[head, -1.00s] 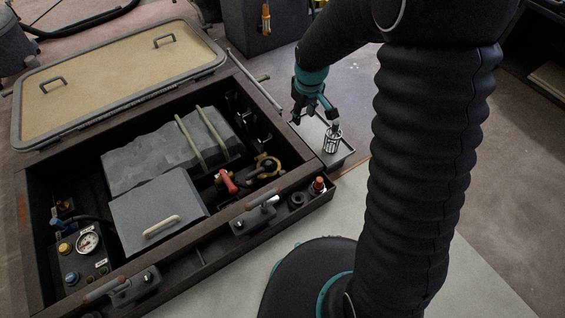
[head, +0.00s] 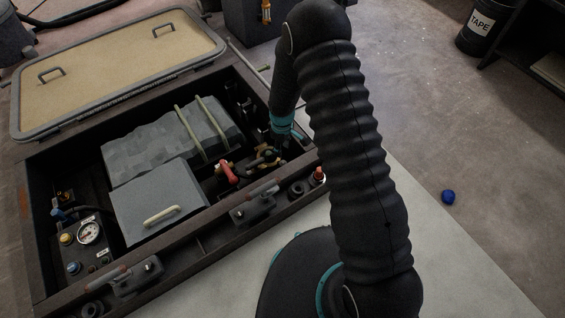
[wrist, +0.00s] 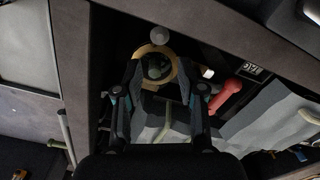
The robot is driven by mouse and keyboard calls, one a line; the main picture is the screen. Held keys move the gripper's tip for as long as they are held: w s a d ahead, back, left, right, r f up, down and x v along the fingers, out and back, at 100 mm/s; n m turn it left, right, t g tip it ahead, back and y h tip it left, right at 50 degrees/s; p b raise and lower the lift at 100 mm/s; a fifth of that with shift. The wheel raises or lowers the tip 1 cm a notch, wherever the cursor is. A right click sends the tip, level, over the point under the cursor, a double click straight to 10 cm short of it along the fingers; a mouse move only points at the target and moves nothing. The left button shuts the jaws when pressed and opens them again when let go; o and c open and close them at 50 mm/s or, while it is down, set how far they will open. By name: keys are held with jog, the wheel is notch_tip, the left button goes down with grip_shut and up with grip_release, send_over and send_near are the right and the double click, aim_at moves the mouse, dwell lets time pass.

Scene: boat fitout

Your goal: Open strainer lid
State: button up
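The strainer, with a brass ring (head: 258,164) and dark round centre, sits inside the open locker at its right end. In the wrist view its brass ring (wrist: 148,50) has a pale knob at the top, and the dark round part (wrist: 156,68) lies within the ring. My gripper (wrist: 157,76) points at the strainer with its two fingers apart, one on each side of the dark centre. Nothing shows held between them. In the head view my arm hides most of the gripper, and whether the fingers touch the strainer is unclear.
A red valve handle (head: 228,172) is close left of the strainer. The locker's dark rim (head: 300,160) is near my arm. A blue ball (head: 448,197) lies on the floor.

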aim_at(282, 161)
notch_tip(282, 161, down, 11)
jog(key=shift+r, duration=0.2)
dwell(0.3)
grip_shut()
